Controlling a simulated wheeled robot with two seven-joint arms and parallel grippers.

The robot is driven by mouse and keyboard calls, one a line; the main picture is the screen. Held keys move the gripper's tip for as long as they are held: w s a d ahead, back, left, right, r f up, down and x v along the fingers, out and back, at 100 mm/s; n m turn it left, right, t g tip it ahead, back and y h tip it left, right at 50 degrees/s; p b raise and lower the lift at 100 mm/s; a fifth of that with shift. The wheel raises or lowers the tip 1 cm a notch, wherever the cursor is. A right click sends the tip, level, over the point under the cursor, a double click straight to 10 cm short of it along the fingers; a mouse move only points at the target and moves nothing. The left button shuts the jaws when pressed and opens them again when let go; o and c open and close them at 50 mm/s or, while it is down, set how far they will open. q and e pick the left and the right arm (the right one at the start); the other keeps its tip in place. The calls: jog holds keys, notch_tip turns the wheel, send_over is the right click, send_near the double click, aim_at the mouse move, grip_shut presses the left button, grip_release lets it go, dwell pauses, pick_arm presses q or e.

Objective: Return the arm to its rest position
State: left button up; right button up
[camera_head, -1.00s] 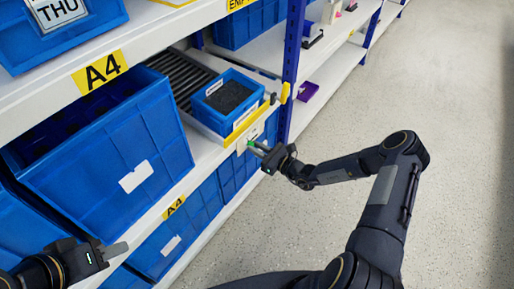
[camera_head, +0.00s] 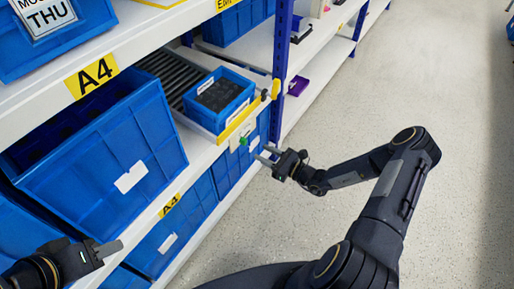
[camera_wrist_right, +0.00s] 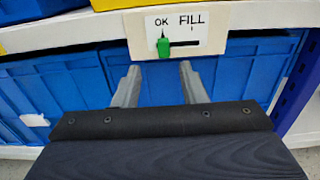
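The rotary switch has a green knob (camera_head: 243,141) on a white panel (camera_head: 238,133) at the shelf's front edge. In the right wrist view the green knob (camera_wrist_right: 163,46) stands nearly upright, its top near the OK mark and left of FILL on the panel (camera_wrist_right: 200,42). My right gripper (camera_head: 262,153) is just in front of the switch, apart from it. In the wrist view its two fingers (camera_wrist_right: 159,69) are spread with nothing between them. My left gripper (camera_head: 118,247) is at the lower left, away from the switch; its finger gap is not clear.
A blue bin (camera_head: 220,92) with dark contents sits on the roller shelf above the switch. A large blue bin (camera_head: 115,160) stands left of it. A blue post (camera_head: 282,70) rises on the right. The floor (camera_head: 400,90) to the right is clear.

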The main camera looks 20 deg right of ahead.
jog(key=shift+s+d, duration=0.2)
jog(key=shift+s, duration=0.05)
dwell(0.3)
jog(key=s+a+r+n+g+y, duration=0.1)
jog(key=s+a+r+n+g, duration=0.3)
jog(key=r+n, duration=0.45)
jog(key=s+a+r+n+g+y, duration=0.1)
jog(key=s+a+r+n+g, duration=0.1)
jog(key=s+r+n+g, duration=0.55)
jog(key=s+d+r+n+t+h, duration=0.1)
jog(key=s+d+r+n+h, duration=0.1)
jog(key=s+r+n+h, duration=0.5)
jog(key=s+d+r+n+t+h, duration=0.2)
jog(key=s+r+n, duration=0.15)
jog(key=s, duration=0.65)
notch_tip(320, 180, up, 23)
jog(key=p, duration=2.4)
jog(key=shift+s+d, duration=0.2)
jog(key=shift+s, duration=0.05)
